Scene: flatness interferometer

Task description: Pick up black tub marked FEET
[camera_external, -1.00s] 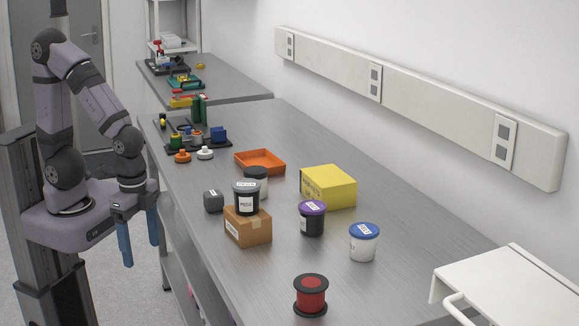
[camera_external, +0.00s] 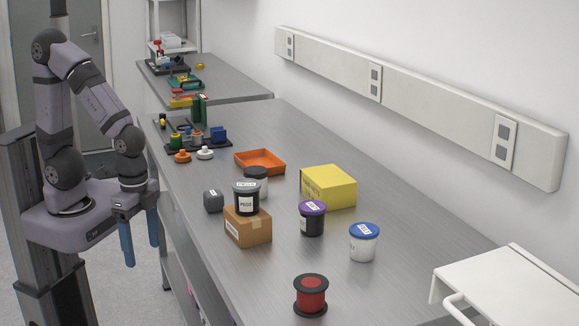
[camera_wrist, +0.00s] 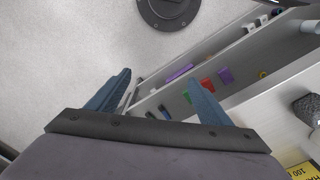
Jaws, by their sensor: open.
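Two black tubs stand on the bench in the external view. A black tub with a grey lid (camera_external: 246,203) sits upright on a small cardboard box (camera_external: 247,229), its white label seeming to read PEGS. A black tub with a purple lid (camera_external: 312,223) stands directly on the bench to its right; its label is too small to read surely, so I cannot confirm which is FEET. My gripper (camera_external: 139,250) hangs fingers down off the bench's left edge, open and empty, well apart from both tubs. Its blue fingers also show in the wrist view (camera_wrist: 160,82), with no tub between them.
A white tub with a blue lid (camera_external: 363,246), a red spool (camera_external: 310,296), a yellow box (camera_external: 328,188), a dark-lidded white tub (camera_external: 257,187), a dark grey block (camera_external: 213,201) and an orange tray (camera_external: 260,163) surround the tubs. The bench's front left is clear.

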